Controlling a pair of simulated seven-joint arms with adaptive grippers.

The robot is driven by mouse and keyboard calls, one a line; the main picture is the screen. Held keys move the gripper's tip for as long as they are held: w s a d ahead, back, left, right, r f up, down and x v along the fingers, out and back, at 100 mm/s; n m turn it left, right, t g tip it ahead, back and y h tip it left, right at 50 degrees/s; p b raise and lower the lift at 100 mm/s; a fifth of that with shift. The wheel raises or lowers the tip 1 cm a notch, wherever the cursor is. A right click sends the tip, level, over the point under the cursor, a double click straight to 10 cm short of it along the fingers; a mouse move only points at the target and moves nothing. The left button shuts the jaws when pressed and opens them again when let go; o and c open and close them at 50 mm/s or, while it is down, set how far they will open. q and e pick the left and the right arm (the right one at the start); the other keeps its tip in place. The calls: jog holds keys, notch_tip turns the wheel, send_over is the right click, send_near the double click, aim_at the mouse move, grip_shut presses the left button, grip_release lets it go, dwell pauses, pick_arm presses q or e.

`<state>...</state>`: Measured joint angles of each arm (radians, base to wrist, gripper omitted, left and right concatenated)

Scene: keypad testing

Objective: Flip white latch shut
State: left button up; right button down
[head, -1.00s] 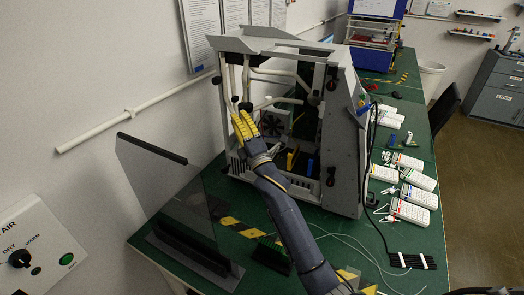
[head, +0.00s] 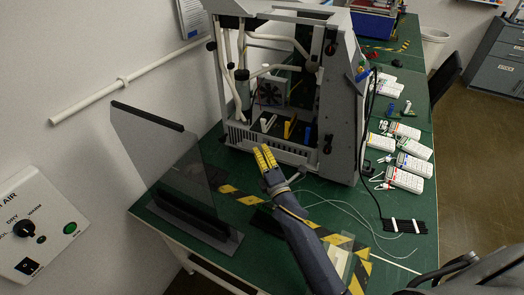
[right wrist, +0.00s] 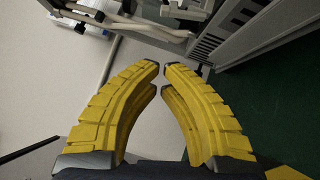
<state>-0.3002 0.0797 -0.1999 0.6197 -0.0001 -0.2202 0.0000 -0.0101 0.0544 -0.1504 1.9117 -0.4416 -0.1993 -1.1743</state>
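A small white latch (head: 268,123) stands tilted low inside the open front of the grey machine (head: 345,120), left of a yellow latch (head: 290,127) and a blue one (head: 307,135). Whether it is fully shut is too small to tell. My right gripper (head: 265,150) has yellow fingers and is in front of the machine's lower front panel, below the white latch and apart from it. In the right wrist view its fingertips (right wrist: 161,68) nearly meet with nothing between them. My left gripper is not in view.
Hoses and a fan (head: 271,92) fill the machine's inside. Several white handheld meters (head: 405,180) and a black cable lie on the green bench at right.

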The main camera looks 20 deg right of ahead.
aim_at(264, 125)
jog(key=w+d+r, duration=0.2)
jog(key=w, duration=0.8)
jog(key=shift+r, duration=0.15)
jog(key=shift+w+d+r, duration=0.6)
jog(key=shift+w+d, duration=0.05)
jog(key=shift+w, duration=0.05)
